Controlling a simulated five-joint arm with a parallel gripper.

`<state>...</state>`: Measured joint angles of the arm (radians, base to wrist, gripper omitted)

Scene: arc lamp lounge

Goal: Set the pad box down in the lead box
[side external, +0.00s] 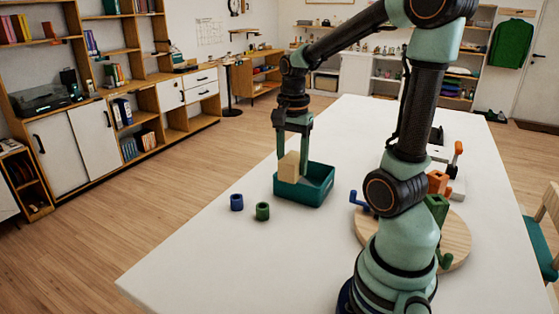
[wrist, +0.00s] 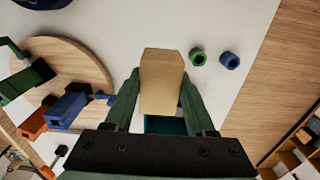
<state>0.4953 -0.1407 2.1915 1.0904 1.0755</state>
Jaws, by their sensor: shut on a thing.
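The pad box, a plain tan block (side external: 288,168), is held between the two green fingers of my gripper (side external: 293,160). In the wrist view the block (wrist: 161,72) fills the space between the fingertips (wrist: 160,88). The lead box is an open teal tray (side external: 312,198) on the white table. The block is at the tray's left part, its lower end at about rim height; I cannot tell whether it touches the tray floor. In the wrist view only a strip of the teal tray (wrist: 165,125) shows under the block; the rest is hidden by my gripper.
A blue hollow piece (side external: 236,202) and a green one (side external: 262,211) stand left of the tray, near the table edge. A round wooden board (side external: 458,235) with blue, orange and green parts lies to the right, partly behind my arm. The white table (side external: 215,255) is clear in front.

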